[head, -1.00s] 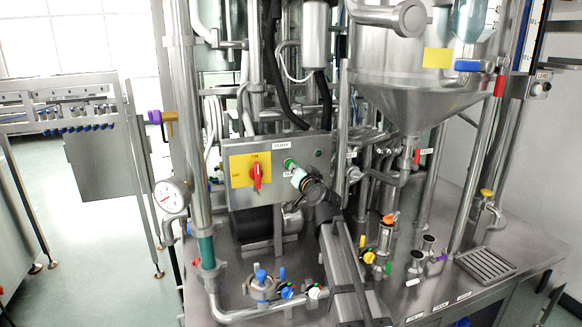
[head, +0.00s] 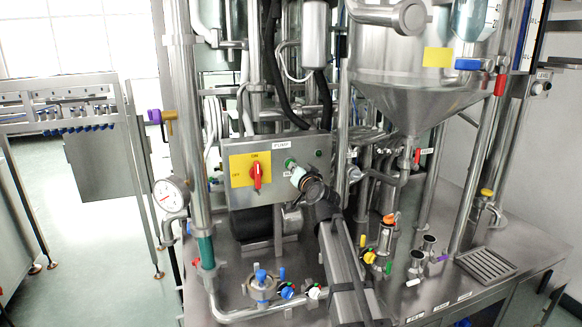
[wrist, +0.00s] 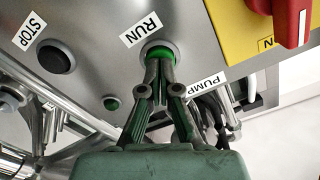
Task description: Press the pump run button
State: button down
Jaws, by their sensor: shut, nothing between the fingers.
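The pump run button (wrist: 158,50) is round and green, beside a RUN label (wrist: 141,29) in the wrist view. My gripper (wrist: 159,62) is shut and empty, with its fingertips together over the button's face. They cover its lower middle and look in contact, but I cannot tell whether it is pushed in. In the head view, the green button (head: 289,162) shows at the upper left of my gripper (head: 295,171), on the steel pump panel (head: 236,195). The wrist and gripper body hide the panel's lower right part.
A black STOP button (wrist: 56,56) sits left of the run button in the wrist view. A small green lamp (wrist: 112,103) is below it. A red rotary switch (head: 257,176) on a yellow plate is on the panel's left. Pipes and a conical tank (head: 420,92) crowd the right.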

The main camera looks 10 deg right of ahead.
jog(key=shift+w+a+b, duration=0.1)
jog(key=shift+w+b, duration=0.25)
jog(key=shift+w, duration=0.2)
dwell(0.5)
jog(key=shift+s, duration=0.1)
jog(key=s, duration=0.2)
jog(key=s+d, duration=0.1)
jog(key=s, duration=0.2)
jog(key=shift+s+b, duration=0.1)
jog(key=shift+b, duration=0.3)
dwell(0.4)
dwell(0.4)
